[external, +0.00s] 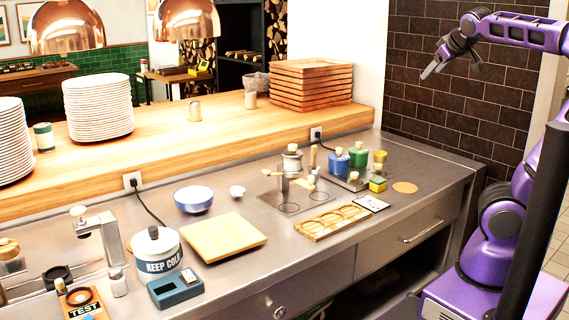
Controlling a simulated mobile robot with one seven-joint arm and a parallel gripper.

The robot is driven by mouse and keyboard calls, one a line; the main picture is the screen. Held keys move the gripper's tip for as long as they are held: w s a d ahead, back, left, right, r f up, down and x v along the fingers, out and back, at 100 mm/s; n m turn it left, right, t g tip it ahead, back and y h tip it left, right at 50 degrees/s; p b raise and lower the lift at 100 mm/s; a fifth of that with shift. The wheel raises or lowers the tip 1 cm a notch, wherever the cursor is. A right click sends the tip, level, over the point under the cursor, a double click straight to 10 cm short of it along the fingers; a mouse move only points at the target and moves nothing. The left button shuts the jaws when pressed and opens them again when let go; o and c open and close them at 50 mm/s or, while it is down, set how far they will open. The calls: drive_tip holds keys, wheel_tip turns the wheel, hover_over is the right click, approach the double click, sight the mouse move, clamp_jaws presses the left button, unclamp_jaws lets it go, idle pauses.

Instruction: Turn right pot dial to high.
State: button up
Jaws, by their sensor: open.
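A blue pot (338,165) and a green pot (358,157) stand side by side in a low metal unit (352,184) toward the back right of the steel counter. The green one is to the right. Any dial on this unit is too small to make out. A white lidded pot (168,264) marked KEEP COLD stands at the left of the counter. My gripper (447,62) is open and empty, raised high at the upper right before the dark brick wall. It is well away from the pots and touches nothing.
A wooden tray with hollows (334,222), a small yellow box (378,184) and a round tan disc (405,187) lie near the metal unit. A cutting board (224,238) lies further left. The counter's right end is clear. Copper lamps (187,20) hang at upper left.

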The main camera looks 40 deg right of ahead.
drive_tip(key=d+r+g+h+b, duration=0.1)
drive_tip(key=d+r+h, duration=0.5)
drive_tip(key=d, duration=0.5)
drive_tip(key=d+r+h+b, duration=0.1)
drive_tip(key=d+r+h, duration=0.2)
drive_tip(key=d+r, duration=0.75)
wheel_tip(320, 180, up, 14)
drive_tip(key=a+n+t+h, duration=0.1)
drive_tip(key=a+n+h, duration=0.1)
drive_tip(key=n+h, duration=0.15)
drive_tip(key=w+a+r+n+t+h, duration=0.2)
drive_tip(key=w+a+r+n+t, duration=0.2)
drive_tip(key=a+r, duration=0.5)
drive_tip(key=w+a+f+g+y+p, duration=0.1)
drive_tip(key=w+f+g+y, duration=0.1)
drive_tip(key=w+f, duration=0.35)
drive_tip(key=w+a+f+g+y, duration=0.1)
drive_tip(key=w+a+f+g, duration=0.15)
drive_tip(key=f, duration=0.65)
drive_tip(key=n+g+y+p, duration=0.2)
drive_tip(key=g+y, duration=0.3)
drive_tip(key=y, duration=1.4)
approach(378, 165)
drive_tip(key=x, duration=0.8)
drive_tip(key=shift+w+d+f+b, duration=0.15)
drive_tip(key=shift+w+f+b, duration=0.05)
drive_tip(key=shift+f+b, duration=0.1)
